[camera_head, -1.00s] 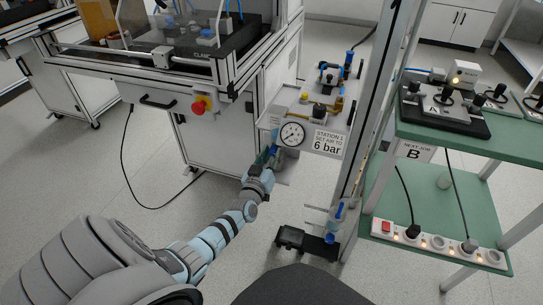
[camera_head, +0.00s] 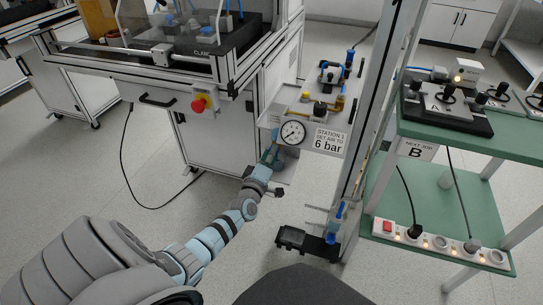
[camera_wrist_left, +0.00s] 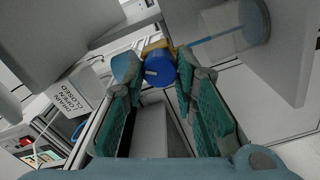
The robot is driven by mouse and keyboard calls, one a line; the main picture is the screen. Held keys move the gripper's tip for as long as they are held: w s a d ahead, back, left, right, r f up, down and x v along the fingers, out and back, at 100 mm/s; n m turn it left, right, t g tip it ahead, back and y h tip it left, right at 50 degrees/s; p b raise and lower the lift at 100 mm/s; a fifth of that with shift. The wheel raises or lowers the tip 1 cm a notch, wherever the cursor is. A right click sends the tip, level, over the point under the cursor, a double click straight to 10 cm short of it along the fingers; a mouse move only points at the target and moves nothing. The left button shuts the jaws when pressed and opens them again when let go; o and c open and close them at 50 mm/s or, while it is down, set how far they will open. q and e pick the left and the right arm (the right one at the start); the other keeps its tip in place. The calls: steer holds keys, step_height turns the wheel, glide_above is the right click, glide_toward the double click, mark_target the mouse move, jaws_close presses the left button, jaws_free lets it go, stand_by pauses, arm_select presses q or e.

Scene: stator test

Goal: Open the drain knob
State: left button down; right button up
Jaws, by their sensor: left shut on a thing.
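The drain knob (camera_wrist_left: 158,70) is a blue round knob with a yellowish part behind it, seen in the left wrist view. My left gripper (camera_wrist_left: 157,78) has its two green-padded fingers on either side of the knob, closed on it. A label (camera_wrist_left: 68,97) reading "drain open closed" is at the left. In the head view my left gripper (camera_head: 270,157) reaches in below the pressure gauge (camera_head: 293,132), and its fingers hide the knob there. My right gripper is out of view.
A clear bowl (camera_wrist_left: 235,28) hangs close to the right finger. The sign (camera_head: 329,141) reads "Station 1 set air to 6 bar". A metal upright (camera_head: 378,95) and a green shelf cart (camera_head: 450,150) stand to the right. A white cabinet (camera_head: 205,145) stands to the left.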

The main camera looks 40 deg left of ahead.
arm_select(q)
steer(key=shift+f+n+b, duration=0.15)
steer(key=shift+n+b, duration=0.4)
steer(key=shift+n, duration=2.75)
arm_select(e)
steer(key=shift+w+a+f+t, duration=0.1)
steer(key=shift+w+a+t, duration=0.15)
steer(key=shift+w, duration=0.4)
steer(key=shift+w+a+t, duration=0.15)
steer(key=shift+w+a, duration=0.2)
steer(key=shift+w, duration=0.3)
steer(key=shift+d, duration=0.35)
arm_select(q)
steer(key=c, duration=1.3)
jaws_free()
steer(key=v, duration=1.2)
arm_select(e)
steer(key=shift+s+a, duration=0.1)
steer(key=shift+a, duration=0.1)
